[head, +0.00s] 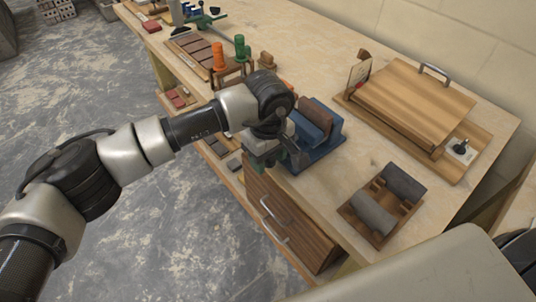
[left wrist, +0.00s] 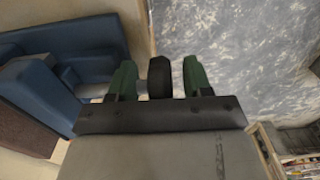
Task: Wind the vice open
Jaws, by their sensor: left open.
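The blue vice (head: 322,152) stands at the front edge of the workbench, with a brown block (head: 316,116) at its top. In the left wrist view the vice (left wrist: 45,85) is at the left, with a brown surface beside it. My left gripper (head: 274,162) is at the vice's front side, over the bench edge. In the wrist view its green fingers (left wrist: 160,72) are open, one on each side of a dark rounded piece (left wrist: 159,86), which looks like the vice's handle. I cannot tell whether they touch it. My arm hides this part in the head view.
A wooden box with a metal handle (head: 415,95) stands at the back right. A rack with grey cylinders (head: 375,212) is at the front right. Orange and green pegs (head: 219,56) stand left of the vice. Drawers (head: 290,222) with metal handles are below.

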